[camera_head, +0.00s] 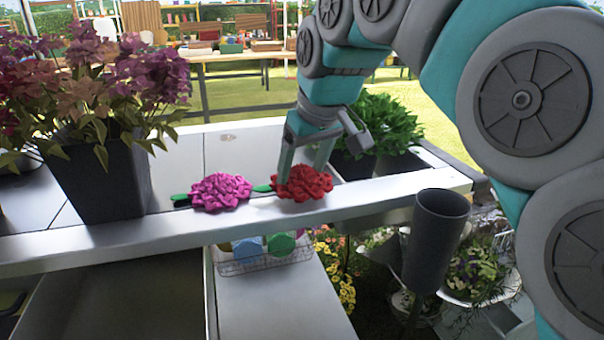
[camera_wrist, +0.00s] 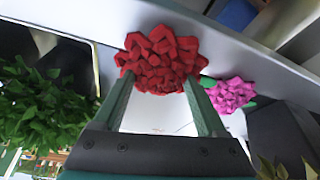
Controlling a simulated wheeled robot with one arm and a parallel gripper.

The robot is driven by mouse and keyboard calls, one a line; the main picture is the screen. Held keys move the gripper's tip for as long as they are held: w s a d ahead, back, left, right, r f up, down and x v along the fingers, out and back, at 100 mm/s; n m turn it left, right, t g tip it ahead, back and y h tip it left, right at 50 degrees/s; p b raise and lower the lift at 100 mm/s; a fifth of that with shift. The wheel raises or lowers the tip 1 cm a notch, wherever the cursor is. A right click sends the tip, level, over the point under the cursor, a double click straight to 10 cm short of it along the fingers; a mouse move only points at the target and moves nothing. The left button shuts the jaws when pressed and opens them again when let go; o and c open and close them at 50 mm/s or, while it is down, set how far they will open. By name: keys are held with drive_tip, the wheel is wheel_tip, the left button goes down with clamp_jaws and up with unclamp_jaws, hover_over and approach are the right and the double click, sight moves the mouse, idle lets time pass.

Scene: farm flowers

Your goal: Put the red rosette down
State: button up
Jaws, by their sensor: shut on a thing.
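The red rosette (camera_head: 302,183) is at the front edge of the metal table, in the head view. My gripper (camera_head: 304,160) points down with its fingers at the rosette, shut on it. In the wrist view the red rosette (camera_wrist: 160,60) sits between the two finger tips (camera_wrist: 157,80). Whether its underside touches the table rim cannot be told. A magenta rosette (camera_head: 220,191) with green ends lies on the table just left of the red one; it also shows in the wrist view (camera_wrist: 232,94).
A dark pot (camera_head: 105,180) of purple flowers stands at the left of the metal table (camera_head: 150,237). Leafy green plants (camera_head: 388,122) stand behind my gripper to the right. A grey cylinder (camera_head: 437,235) is at the front right. Bare table lies behind the rosettes.

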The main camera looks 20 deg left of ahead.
drive_tip(key=shift+f, duration=0.6)
drive_tip(key=shift+f, duration=0.15)
drive_tip(key=o, duration=1.1)
drive_tip(key=shift+s+d+r, duration=0.1)
drive_tip(key=shift+d+r, duration=0.05)
drive_tip(key=shift+r, duration=0.5)
drive_tip(key=v, duration=1.1)
drive_tip(key=shift+d+f, duration=0.1)
